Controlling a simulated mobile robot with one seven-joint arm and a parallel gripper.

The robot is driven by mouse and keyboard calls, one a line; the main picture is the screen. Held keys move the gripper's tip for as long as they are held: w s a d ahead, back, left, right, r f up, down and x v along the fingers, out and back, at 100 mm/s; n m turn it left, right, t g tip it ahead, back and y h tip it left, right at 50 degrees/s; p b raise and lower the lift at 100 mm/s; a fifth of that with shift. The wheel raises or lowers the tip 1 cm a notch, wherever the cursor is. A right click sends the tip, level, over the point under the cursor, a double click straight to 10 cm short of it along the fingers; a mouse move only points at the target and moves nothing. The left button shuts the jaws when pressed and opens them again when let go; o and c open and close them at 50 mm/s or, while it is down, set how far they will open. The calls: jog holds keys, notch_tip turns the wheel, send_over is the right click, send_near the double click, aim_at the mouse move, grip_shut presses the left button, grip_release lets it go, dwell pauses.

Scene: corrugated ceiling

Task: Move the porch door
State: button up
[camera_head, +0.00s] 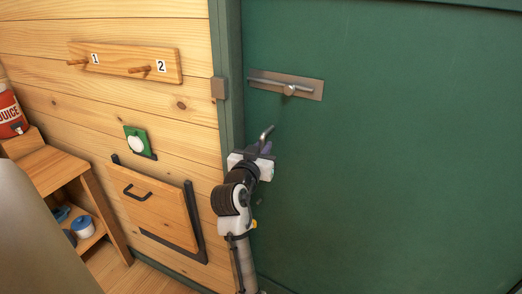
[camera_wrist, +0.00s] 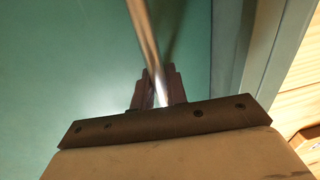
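The green porch door (camera_head: 400,150) fills the right of the head view and appears closed against its green frame (camera_head: 230,60). It is the teal surface (camera_wrist: 60,60) in the wrist view. A metal door handle (camera_head: 267,132) sits near its left edge. My gripper (camera_head: 264,150) is at the handle. In the wrist view, the handle's rod (camera_wrist: 146,35) runs down between my gripper's two dark fingers (camera_wrist: 158,88), which sit close on either side of it. The exact contact is partly hidden.
A slide bolt (camera_head: 287,86) on the door stops short of the catch (camera_head: 218,88) on the frame. On the wooden wall at left are a peg board (camera_head: 125,62), a green-backed button (camera_head: 137,143) and a wooden panel (camera_head: 155,205). A shelf (camera_head: 50,170) stands farther left.

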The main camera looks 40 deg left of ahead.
jog(key=o, duration=0.3)
jog(key=shift+s, duration=0.1)
jog(key=b+v, duration=0.3)
jog(key=v, duration=1)
jog(key=shift+s+d+b, duration=0.2)
jog(key=shift+s+b, duration=0.1)
jog(key=shift+b, duration=0.05)
